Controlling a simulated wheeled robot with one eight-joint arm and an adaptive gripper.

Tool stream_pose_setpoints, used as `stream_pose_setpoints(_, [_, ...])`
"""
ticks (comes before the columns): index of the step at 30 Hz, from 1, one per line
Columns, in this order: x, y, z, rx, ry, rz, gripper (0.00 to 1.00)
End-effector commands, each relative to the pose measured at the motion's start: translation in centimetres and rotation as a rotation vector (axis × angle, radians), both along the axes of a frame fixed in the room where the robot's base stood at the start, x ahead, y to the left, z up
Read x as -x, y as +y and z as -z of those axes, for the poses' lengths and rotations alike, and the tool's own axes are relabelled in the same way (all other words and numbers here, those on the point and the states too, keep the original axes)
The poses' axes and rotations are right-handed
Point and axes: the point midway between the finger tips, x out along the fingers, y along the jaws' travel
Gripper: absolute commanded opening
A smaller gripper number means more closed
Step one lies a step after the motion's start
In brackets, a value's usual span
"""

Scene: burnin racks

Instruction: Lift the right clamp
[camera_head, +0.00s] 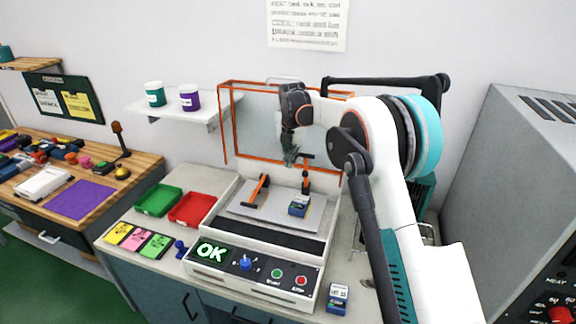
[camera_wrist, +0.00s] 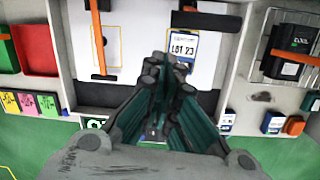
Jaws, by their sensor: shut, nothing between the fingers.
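The right clamp (camera_head: 306,178), orange and dark, stands at the back right of the fixture plate, behind a blue block with a white label (camera_head: 299,205). Its orange part (camera_wrist: 190,8) and a dark bar show at the top of the wrist view. Whether it is raised or down is hard to tell. The left clamp (camera_head: 258,190) has a long orange bar slanting over the plate; it also shows in the wrist view (camera_wrist: 97,45). My gripper (camera_head: 290,158) is shut and empty, pointing down just left of the right clamp. In the wrist view its fingers (camera_wrist: 158,72) are together, apart from the clamp.
An orange-edged clear cover (camera_head: 225,125) stands open behind the plate. The front panel (camera_head: 252,268) reads OK. Green (camera_head: 157,200) and red (camera_head: 190,209) trays lie left. Another blue labelled block (camera_head: 338,298) sits front right. A grey oven-like box (camera_head: 515,185) stands right.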

Motion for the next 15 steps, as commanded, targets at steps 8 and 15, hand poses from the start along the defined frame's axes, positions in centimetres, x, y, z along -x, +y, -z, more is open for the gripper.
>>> stream_pose_setpoints(8, [-1.3, -0.5, -0.6, 0.000, 0.000, -0.001, 0.00])
stream_pose_setpoints(15, [-1.5, -0.6, -0.7, 0.001, -0.001, -0.001, 0.00])
